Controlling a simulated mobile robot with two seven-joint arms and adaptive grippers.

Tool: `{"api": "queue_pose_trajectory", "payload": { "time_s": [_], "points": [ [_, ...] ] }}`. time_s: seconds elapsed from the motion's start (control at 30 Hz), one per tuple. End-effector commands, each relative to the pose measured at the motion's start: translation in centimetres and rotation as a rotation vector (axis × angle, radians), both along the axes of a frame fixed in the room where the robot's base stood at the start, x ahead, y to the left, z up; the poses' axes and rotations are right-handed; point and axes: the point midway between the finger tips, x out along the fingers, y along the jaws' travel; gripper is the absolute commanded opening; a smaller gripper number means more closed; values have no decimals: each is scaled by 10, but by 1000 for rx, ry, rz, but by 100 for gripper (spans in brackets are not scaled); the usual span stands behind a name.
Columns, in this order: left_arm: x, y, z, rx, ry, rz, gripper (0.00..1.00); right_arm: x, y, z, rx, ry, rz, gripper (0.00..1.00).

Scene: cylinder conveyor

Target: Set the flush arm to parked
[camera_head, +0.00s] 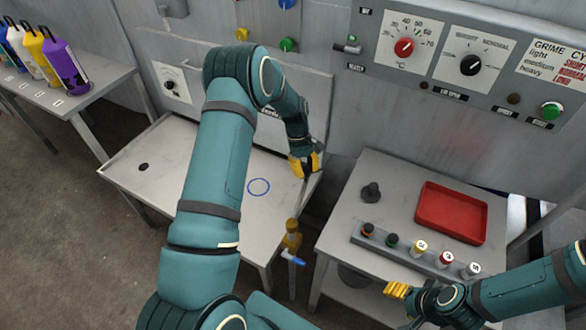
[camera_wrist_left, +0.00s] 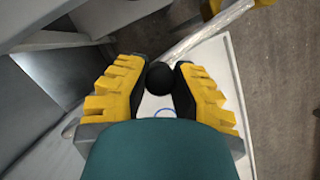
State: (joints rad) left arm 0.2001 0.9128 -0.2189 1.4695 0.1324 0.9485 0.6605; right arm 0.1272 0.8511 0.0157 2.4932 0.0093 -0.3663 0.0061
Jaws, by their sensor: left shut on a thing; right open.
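My left gripper (camera_head: 304,166) is over the right side of the steel sink table. In the left wrist view, my left gripper (camera_wrist_left: 158,88) is shut on a black ball knob (camera_wrist_left: 160,75). A pale metal rod (camera_wrist_left: 205,32) runs from near the knob toward a yellow part (camera_wrist_left: 263,3); this looks like the flush arm. In the head view the rod (camera_head: 302,195) reaches down to a yellow fitting (camera_head: 291,235) at the table edge, with a blue handle (camera_head: 294,258). No parked mark is legible. My right gripper (camera_head: 398,290) is open, low at the right.
The steel table (camera_head: 135,190) bears a blue ring mark (camera_head: 258,187). The right table (camera_head: 345,200) holds a red tray (camera_head: 452,212), a dark knob-shaped piece (camera_head: 371,192) and a rack (camera_head: 400,256) of several cylinders. Bottles (camera_head: 66,65) stand far left. A control panel (camera_head: 460,45) is behind.

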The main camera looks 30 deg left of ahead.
Motion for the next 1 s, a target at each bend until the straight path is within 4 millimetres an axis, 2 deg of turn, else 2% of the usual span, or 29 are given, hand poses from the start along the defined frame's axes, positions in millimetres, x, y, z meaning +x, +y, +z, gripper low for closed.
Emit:
{"api": "queue_pose_trajectory", "payload": {
  "time_s": [0.1,0.3,0.97,1.0],
  "points": [
    [0,-14,-3,-3,11,-82,0,0,0,-1,0,1,0,59],
    [1,-29,-4,-3,14,-178,0,-1,0,-2,0,2,2,59],
    [1,-41,-4,-7,16,-241,0,-1,0,-3,0,2,2,59],
    [1,-41,-4,-7,16,-241,29,-1,0,-3,0,2,2,59]
  ]
}}
